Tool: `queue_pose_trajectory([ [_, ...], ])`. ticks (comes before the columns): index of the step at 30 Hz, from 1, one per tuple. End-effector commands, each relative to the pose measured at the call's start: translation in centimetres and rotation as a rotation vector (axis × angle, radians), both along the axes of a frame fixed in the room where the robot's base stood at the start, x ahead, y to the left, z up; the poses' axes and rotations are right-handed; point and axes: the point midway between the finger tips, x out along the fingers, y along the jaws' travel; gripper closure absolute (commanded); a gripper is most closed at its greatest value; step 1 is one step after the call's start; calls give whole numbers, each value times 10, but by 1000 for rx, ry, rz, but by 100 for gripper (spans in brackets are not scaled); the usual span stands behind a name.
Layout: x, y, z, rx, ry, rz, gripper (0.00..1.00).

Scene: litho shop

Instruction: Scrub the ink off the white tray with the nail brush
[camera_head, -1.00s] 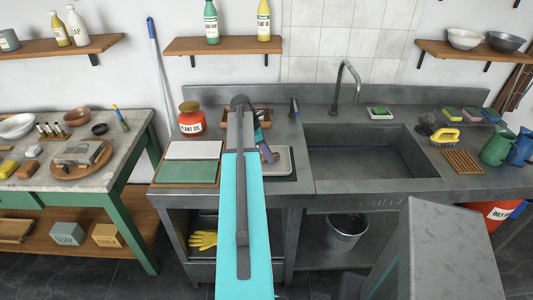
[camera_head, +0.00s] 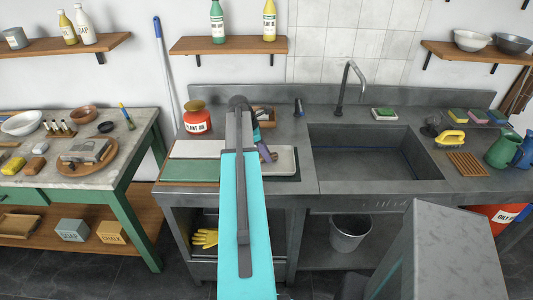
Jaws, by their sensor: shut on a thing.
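The white tray (camera_head: 286,161) lies on the counter left of the sink, with a dark surface around its edge. My arm covers its left part. My gripper (camera_head: 268,154) is over the tray, small and partly hidden behind my arm. It is shut on a small brownish thing at its tip, which looks like the nail brush (camera_head: 274,157). I cannot tell whether the bristles touch the tray. Ink on the tray cannot be made out from here.
A white and green slab pair (camera_head: 190,171) lies left of the tray, with a red plant oil can (camera_head: 197,120) behind it. A wooden box (camera_head: 266,115) stands behind my gripper. The sink (camera_head: 370,155) is empty.

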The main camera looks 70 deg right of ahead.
Motion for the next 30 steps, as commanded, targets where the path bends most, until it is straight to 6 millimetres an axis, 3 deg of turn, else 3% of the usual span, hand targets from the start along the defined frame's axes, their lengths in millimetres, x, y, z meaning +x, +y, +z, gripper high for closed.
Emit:
queue_pose_trajectory([
  [15,23,10,-1,6,-4,2,90],
  [30,22,9,0,4,-2,0,90],
])
